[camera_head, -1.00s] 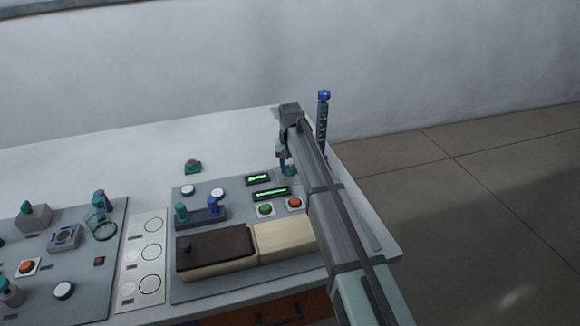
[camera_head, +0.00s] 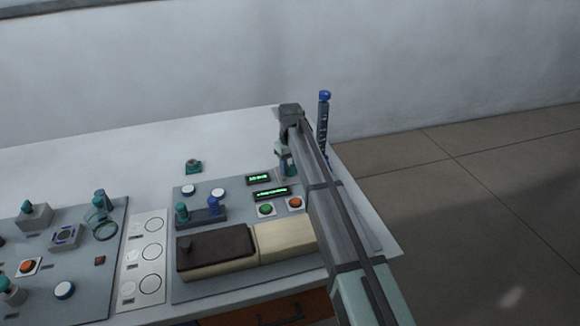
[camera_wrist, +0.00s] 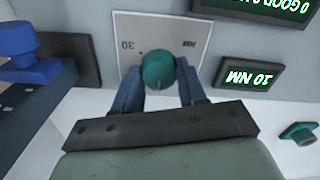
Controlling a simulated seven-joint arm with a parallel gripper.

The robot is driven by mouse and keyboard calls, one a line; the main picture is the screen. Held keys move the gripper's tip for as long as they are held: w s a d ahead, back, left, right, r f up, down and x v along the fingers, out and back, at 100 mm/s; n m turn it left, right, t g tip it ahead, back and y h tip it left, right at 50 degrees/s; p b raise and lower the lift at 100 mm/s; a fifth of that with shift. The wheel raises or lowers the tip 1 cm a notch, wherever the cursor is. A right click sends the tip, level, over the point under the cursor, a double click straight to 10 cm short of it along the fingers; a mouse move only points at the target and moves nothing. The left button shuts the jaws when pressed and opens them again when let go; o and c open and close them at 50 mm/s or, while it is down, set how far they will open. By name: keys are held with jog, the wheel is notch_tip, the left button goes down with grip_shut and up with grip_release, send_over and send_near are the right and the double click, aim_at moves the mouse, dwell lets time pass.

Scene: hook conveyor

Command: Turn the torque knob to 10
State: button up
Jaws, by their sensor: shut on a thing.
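The teal torque knob (camera_wrist: 158,70) sits on a pale dial plate (camera_wrist: 200,38) in the wrist view. The number 30 is legible on the plate, upside down in this view. My gripper (camera_wrist: 160,78) is shut on the knob, with one blue-grey finger on each side. The small screen (camera_wrist: 250,76) beside the plate shows green text that reads 10 NM, also upside down. In the head view my gripper (camera_head: 287,170) points down at the back right of the panel, and the knob is mostly hidden there.
A second green screen (camera_head: 271,193) stands near a green button (camera_head: 266,210) and an orange button (camera_head: 295,203). A tall blue-topped post (camera_head: 323,125) stands right behind my arm. A small teal knob-like thing (camera_head: 193,166) lies on the table.

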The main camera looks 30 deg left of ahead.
aim_at(290, 167)
dwell(0.3)
jog(key=o, duration=1.1)
jog(key=shift+c, duration=0.2)
jog(key=shift+r, duration=0.1)
notch_tip(290, 167, up, 14)
jog(key=shift+f, duration=0.2)
